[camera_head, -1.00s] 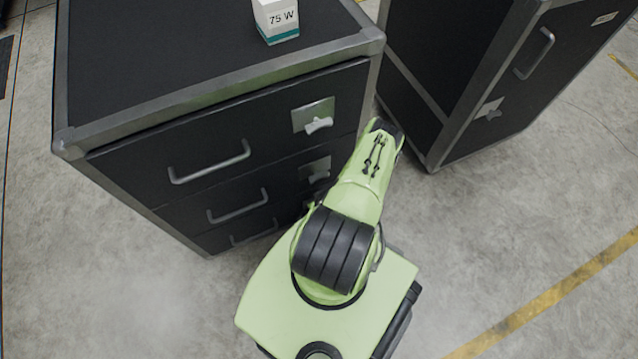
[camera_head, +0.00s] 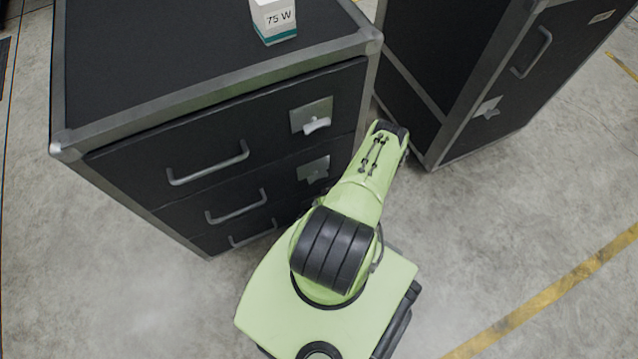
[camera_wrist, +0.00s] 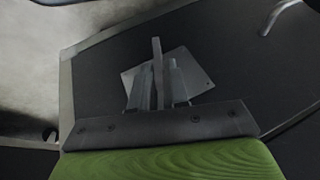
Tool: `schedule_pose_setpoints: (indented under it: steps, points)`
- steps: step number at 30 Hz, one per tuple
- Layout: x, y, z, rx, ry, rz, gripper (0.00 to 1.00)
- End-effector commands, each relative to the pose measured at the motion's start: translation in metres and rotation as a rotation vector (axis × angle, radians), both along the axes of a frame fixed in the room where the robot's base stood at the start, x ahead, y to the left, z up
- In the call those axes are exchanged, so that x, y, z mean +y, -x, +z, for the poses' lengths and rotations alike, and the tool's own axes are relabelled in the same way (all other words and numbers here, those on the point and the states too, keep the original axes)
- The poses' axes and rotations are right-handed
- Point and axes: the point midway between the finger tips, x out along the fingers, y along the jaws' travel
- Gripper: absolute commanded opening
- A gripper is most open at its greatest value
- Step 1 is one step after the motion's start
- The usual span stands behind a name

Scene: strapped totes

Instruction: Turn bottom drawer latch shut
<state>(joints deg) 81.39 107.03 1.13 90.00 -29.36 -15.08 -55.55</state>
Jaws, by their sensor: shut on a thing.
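The black cabinet's bottom drawer (camera_wrist: 110,70) fills most of the wrist view; in the head view only its left part with the handle (camera_head: 253,233) shows. The bottom latch has a light metal plate (camera_wrist: 195,75) and a thin lever (camera_wrist: 158,62) standing on it. My gripper (camera_wrist: 158,85) is at this plate, its fingers shut on the lever. In the head view my arm hides the gripper and the bottom latch. The middle latch (camera_head: 313,170) and the top latch (camera_head: 314,118) are on the drawers above.
A white and teal box marked 75 W (camera_head: 274,20) stands on the cabinet top. A second black cabinet (camera_head: 470,80) stands close on the right, leaving a narrow gap. The grey floor (camera_head: 520,220) at the right is clear, with a yellow line.

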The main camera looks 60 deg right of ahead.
Motion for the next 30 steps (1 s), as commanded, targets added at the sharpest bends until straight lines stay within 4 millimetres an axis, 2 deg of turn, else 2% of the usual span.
schedule_pose_setpoints:
  steps: [15, 30]
  points:
    - [-0.0062, 0.0037, -0.0041, -0.147, -0.246, -0.002, 0.0]
    - [-0.0067, 0.0038, -0.0044, -0.165, -0.278, -0.003, 0.0]
